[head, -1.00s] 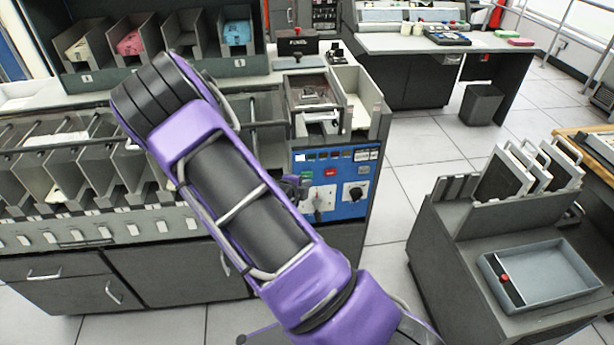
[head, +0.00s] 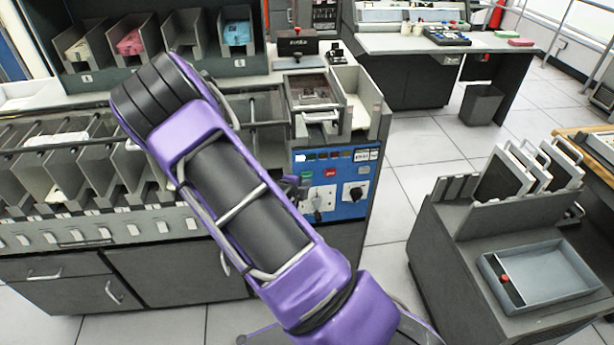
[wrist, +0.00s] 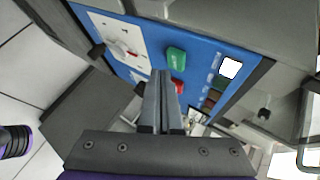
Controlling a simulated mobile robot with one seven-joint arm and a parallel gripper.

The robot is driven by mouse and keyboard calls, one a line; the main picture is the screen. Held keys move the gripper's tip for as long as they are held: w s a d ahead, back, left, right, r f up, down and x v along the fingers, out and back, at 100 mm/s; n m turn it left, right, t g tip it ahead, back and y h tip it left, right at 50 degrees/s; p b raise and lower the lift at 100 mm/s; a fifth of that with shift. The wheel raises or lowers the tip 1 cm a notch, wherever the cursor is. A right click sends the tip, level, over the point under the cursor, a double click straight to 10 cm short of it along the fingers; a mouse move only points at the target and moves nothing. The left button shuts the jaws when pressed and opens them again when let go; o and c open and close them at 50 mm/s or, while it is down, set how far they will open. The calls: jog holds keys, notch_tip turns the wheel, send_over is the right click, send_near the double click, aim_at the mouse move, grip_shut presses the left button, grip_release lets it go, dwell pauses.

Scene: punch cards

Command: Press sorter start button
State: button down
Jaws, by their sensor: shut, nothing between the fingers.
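The blue control panel (head: 345,207) is on the front of the grey sorter at the end of its card pockets. A green button (wrist: 176,58) and a red button (wrist: 179,87) sit on it; the red one also shows in the head view (head: 331,172). My gripper (wrist: 161,73) is shut and empty. Its fingertips are in front of the panel, close beside the green button in the wrist view. I cannot tell whether they touch it. In the head view my arm hides part of the sorter, and my gripper is small by the panel's left edge.
A white square lamp (wrist: 229,68) is lit on the panel. A rotary knob (wrist: 124,50) is on a white plate. A grey cart (head: 455,245) with a tray (head: 545,275) stands at right. Floor is free between cart and sorter.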

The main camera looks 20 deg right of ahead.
dwell(0.7)
jog(key=shift+w+d+b, duration=0.1)
jog(key=shift+w+b, duration=0.2)
jog(key=shift+w, duration=0.1)
jog(key=shift+w+d, duration=0.15)
jog(key=shift+w, duration=0.3)
dwell(0.5)
dwell(0.4)
jog(key=shift+s+a+b, duration=0.25)
jog(key=shift+s+b, duration=0.3)
jog(key=shift+s, duration=0.3)
jog(key=shift+s+a+b, duration=0.25)
jog(key=shift+s, duration=0.55)
jog(key=shift+s+a+b, duration=0.2)
jog(key=shift+s+b, duration=0.1)
jog(key=shift+s, duration=0.5)
jog(key=shift+s+a+b, duration=0.25)
jog(key=shift+s, duration=0.55)
